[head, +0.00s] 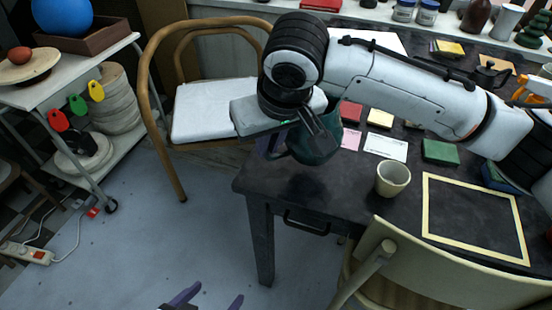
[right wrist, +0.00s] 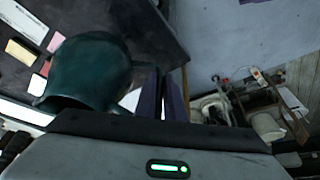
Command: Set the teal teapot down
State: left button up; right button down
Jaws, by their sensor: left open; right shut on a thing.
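The dark teal teapot (head: 315,146) is at the far left corner of the dark table (head: 300,190), partly covered by my right gripper (head: 290,140). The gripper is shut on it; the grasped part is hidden. The teapot seems to be above the tabletop, with a dark patch below it, but I cannot tell the gap. In the right wrist view the teapot (right wrist: 92,70) fills the left side, beside the two close purple fingers (right wrist: 163,92). My left gripper (head: 211,300) is open and empty at the bottom edge, over the floor.
A cream cup (head: 393,179) and a pale yellow frame (head: 427,220) are on the table to the right. Cards and a green block (head: 440,151) lie behind. A cushioned chair (head: 215,110) stands left, another chair (head: 430,265) in front. The table's near left part is clear.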

jog(key=shift+f+b, duration=0.35)
jog(key=shift+f, duration=2.45)
jog(key=c, duration=2.3)
grip_release()
jog(key=shift+f, duration=0.2)
jog(key=o, duration=0.5)
jog(key=shift+c, duration=0.2)
jog(key=shift+r, duration=0.1)
jog(key=p+v, duration=0.1)
jog(key=v, duration=1.1)
jog(key=shift+p, duration=0.35)
jog(key=shift+r, duration=0.1)
